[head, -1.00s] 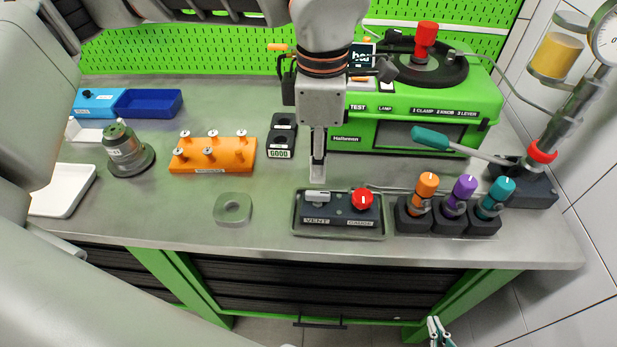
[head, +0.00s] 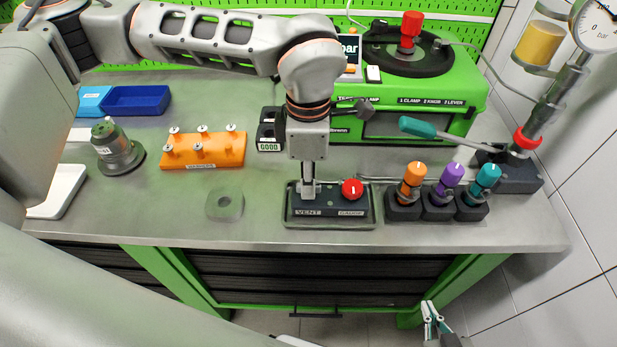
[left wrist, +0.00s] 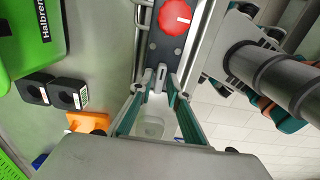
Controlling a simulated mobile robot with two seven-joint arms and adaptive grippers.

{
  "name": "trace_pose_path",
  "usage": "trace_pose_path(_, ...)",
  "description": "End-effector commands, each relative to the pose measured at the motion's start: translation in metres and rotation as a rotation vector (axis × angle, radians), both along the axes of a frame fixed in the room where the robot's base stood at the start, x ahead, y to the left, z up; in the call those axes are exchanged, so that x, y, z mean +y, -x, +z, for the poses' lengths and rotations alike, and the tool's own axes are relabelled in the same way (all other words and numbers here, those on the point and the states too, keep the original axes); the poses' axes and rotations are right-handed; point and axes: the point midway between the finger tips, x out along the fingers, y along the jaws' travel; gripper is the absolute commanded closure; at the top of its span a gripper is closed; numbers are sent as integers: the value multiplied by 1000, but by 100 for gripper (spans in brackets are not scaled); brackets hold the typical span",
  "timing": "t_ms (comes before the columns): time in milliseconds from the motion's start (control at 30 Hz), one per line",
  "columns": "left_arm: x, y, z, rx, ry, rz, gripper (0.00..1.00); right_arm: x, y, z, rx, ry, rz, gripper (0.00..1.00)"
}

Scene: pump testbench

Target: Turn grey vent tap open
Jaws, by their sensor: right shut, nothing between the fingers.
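The grey vent tap (left wrist: 162,73) is a small lever on the dark panel (head: 334,212), over the VENT label. In the head view my left gripper (head: 308,190) points straight down at it and hides much of it. In the left wrist view the two green-backed fingers (left wrist: 160,82) stand on either side of the tap, with a narrow gap visible between them; whether they touch it is unclear. The tap's lever lies along the panel's length. My right gripper (head: 429,312) is shut and empty, low in front of the bench.
A red gauge knob (head: 352,189) sits close to the right of the tap. Orange (head: 413,176), purple (head: 451,180) and teal (head: 487,180) knobs stand further right. A teal-handled lever (head: 420,127) reaches out behind them.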

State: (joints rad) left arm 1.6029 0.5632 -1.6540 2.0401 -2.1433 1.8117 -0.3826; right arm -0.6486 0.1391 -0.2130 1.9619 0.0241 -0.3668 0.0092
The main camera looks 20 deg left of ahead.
Motion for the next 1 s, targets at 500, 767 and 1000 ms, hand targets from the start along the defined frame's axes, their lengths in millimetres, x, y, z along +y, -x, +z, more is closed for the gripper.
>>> trace_pose_path(500,0,-1,-1,-2,0,50,100,0,0,-9,1,0,0,100)
trace_pose_path(767,0,-1,-4,-1,0,217,100,0,4,-35,12,0,0,100)
trace_pose_path(1000,0,-1,-3,0,0,441,100,0,10,-61,29,1,0,100)
